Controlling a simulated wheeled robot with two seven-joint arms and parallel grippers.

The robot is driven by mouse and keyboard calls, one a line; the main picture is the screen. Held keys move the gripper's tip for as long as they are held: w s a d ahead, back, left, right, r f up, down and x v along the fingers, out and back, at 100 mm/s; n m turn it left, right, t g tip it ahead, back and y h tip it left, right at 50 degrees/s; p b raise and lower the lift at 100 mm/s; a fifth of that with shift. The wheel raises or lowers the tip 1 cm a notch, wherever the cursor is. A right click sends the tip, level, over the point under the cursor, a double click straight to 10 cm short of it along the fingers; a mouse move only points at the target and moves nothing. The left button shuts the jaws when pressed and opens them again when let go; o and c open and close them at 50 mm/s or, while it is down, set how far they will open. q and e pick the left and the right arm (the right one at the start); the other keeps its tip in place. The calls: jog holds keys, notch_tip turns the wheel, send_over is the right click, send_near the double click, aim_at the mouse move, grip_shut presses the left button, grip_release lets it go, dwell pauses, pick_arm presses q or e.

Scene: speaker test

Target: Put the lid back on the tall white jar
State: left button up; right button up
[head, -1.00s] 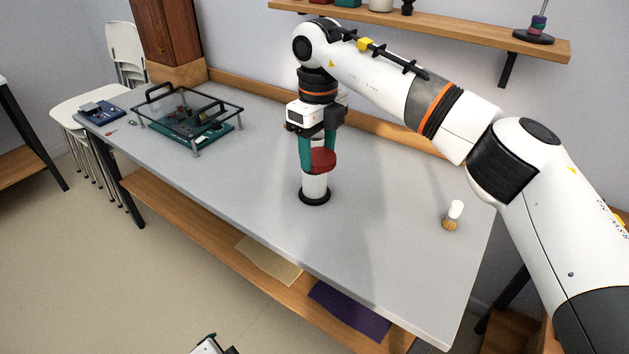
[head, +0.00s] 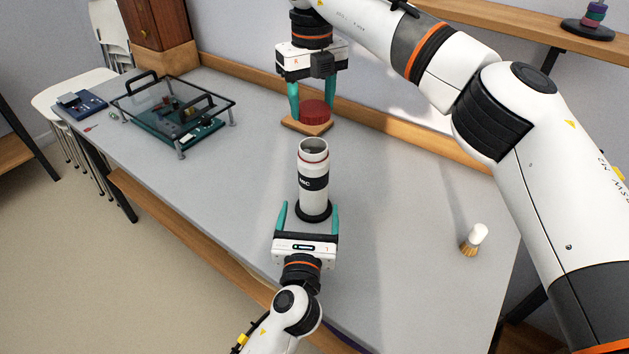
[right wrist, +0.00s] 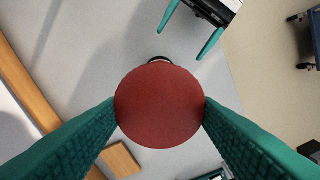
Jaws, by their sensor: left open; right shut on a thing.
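The tall white jar (head: 313,172) stands upright on the table with its mouth open, a red ring near its rim, a dark label and a black foot. My right gripper (head: 312,112) is shut on the round red lid (head: 315,108), up behind the jar in the head view. In the right wrist view, the lid (right wrist: 160,107) is between the fingers and hides most of the jar; a bit of dark foot (right wrist: 158,60) shows past its edge. My left gripper (head: 309,209) is open, its fingers on either side of the jar's foot; I cannot tell whether they touch.
A small wooden board (head: 292,125) lies behind the jar, partly below the lid in the head view. A white-handled brush (head: 473,239) stands at right. A clear-topped frame over a circuit board (head: 175,108) stands at left.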

aim_at(314, 175)
pick_arm(q)
jog(key=shift+s, duration=0.15)
pick_arm(e)
jog(key=shift+s, duration=0.2)
pick_arm(q)
jog(key=w, duration=0.8)
jog(key=w+d, duration=0.1)
jog(key=w, duration=0.3)
jog(key=shift+w, duration=0.1)
pick_arm(e)
jog(key=shift+w, duration=0.1)
pick_arm(q)
jog(key=shift+c, duration=0.2)
jog(key=c, duration=1.4)
pick_arm(e)
jog(key=shift+f, duration=2.45)
jog(key=shift+f, duration=0.9)
jog(key=shift+f, duration=0.55)
